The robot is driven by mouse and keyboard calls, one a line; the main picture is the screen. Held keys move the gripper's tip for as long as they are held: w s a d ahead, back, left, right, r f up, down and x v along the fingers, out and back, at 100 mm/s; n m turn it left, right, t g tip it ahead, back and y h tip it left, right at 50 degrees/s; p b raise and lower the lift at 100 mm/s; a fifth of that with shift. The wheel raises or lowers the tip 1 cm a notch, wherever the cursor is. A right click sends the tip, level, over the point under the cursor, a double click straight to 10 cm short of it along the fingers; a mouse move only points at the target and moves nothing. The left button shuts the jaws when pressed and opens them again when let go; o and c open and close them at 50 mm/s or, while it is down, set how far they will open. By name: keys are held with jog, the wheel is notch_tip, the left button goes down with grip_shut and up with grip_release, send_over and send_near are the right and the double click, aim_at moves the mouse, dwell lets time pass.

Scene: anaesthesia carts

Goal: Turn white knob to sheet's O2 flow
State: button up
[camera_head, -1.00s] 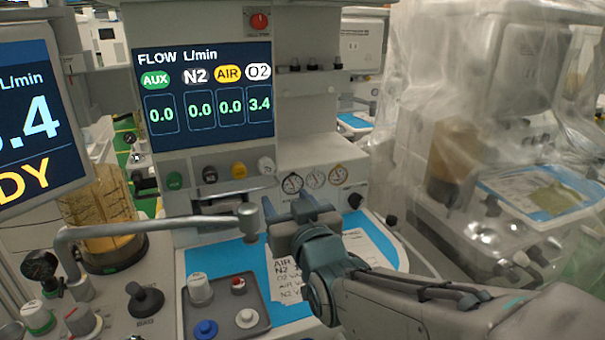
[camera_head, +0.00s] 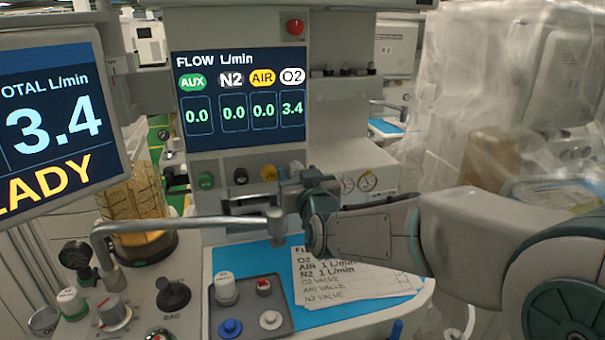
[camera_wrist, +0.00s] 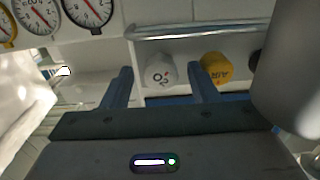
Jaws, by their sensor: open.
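The white O2 knob (camera_wrist: 159,72) is in the wrist view, between and beyond the two fingertips of my open gripper (camera_wrist: 161,74); contact cannot be told. In the head view my gripper (camera_head: 289,188) is in front of the knob row and mostly hides the white knob. The flow screen (camera_head: 240,98) reads O2 3.4 and 0.0 for AUX, N2 and AIR. The paper sheet (camera_head: 375,283) lies on the blue worktop; it lists AIR 1 L/min and N2 1 L/min, and its O2 value is hidden by my arm.
The yellow AIR knob (camera_wrist: 216,68) is close beside the white one, past a finger. The black N2 knob (camera_head: 241,176) and green AUX knob (camera_head: 206,181) are further left. A metal rail (camera_wrist: 200,30) runs by the knobs. A grey pipe arm (camera_head: 190,223) crosses below them.

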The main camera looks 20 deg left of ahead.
jog(key=shift+w+a, duration=0.2)
jog(key=shift+w, duration=0.15)
jog(key=c, duration=1)
jog(key=shift+o, duration=0.2)
jog(key=shift+f+m+b, duration=0.2)
jog(key=shift+m+b, duration=0.4)
jog(key=shift+b, duration=0.35)
jog(key=shift+r+m+b, duration=0.2)
jog(key=shift+m+b, duration=0.75)
jog(key=shift+m, duration=0.15)
jog(key=o, duration=1)
jog(key=shift+d, duration=0.1)
jog(key=shift+c, duration=0.2)
